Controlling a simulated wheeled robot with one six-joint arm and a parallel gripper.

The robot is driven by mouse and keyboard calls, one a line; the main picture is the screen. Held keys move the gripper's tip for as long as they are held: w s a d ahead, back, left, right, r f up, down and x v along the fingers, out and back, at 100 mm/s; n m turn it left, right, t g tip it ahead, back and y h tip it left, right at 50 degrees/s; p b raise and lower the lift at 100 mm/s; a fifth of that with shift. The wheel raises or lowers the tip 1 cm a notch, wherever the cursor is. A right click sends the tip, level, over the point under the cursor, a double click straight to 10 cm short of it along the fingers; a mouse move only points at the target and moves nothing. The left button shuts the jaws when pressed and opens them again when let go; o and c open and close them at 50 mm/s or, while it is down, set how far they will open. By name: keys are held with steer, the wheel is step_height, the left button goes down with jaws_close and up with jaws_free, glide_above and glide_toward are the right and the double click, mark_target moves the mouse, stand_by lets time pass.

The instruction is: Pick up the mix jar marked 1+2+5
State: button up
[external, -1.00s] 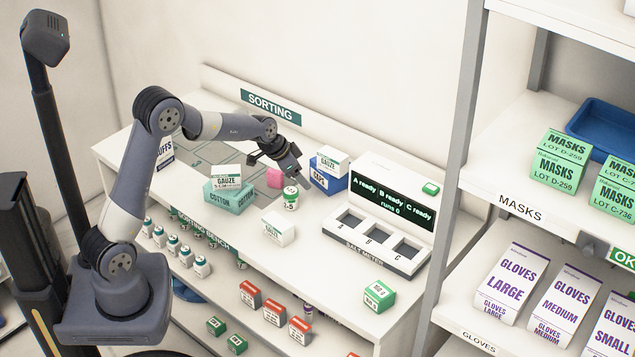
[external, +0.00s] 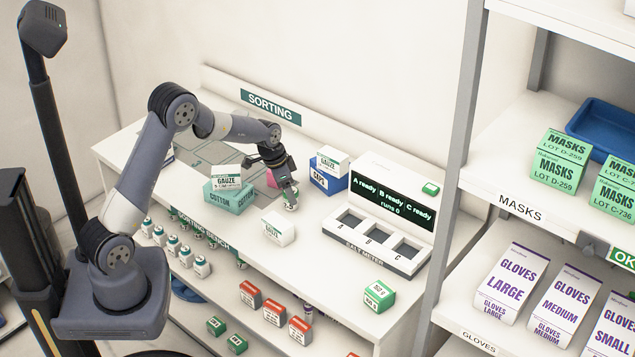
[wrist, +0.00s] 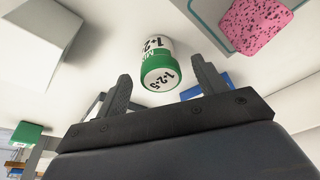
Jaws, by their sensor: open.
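The mix jar (wrist: 158,62) has a white body, a green band and a white lid marked 1·2·5. In the wrist view it stands just beyond my open fingers, roughly in line with the gap between them. In the external view the jar (external: 291,205) is on the bench, partly hidden by my gripper. My gripper (external: 288,187) is open and empty, pointing down at the jar from above and behind. The gripper also shows in the wrist view (wrist: 160,85), with one finger to each side of the jar. I cannot tell whether a finger touches it.
A pink sponge-like block (wrist: 258,22) lies close to the jar. A white gauze box (external: 278,229) stands in front of it. A blue caps box (external: 327,177) with a gauze box on top is right. Teal cotton boxes (external: 230,194) are left. The salt meter (external: 375,243) stands further right.

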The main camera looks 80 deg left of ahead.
mark_target(287, 206)
steer(key=shift+p+x, duration=0.5)
steer(key=shift+x, duration=1.45)
steer(key=shift+w, duration=0.15)
steer(key=shift+c, duration=0.6)
steer(key=c, duration=0.9)
steer(key=shift+r, duration=0.1)
steer(key=shift+c, duration=0.2)
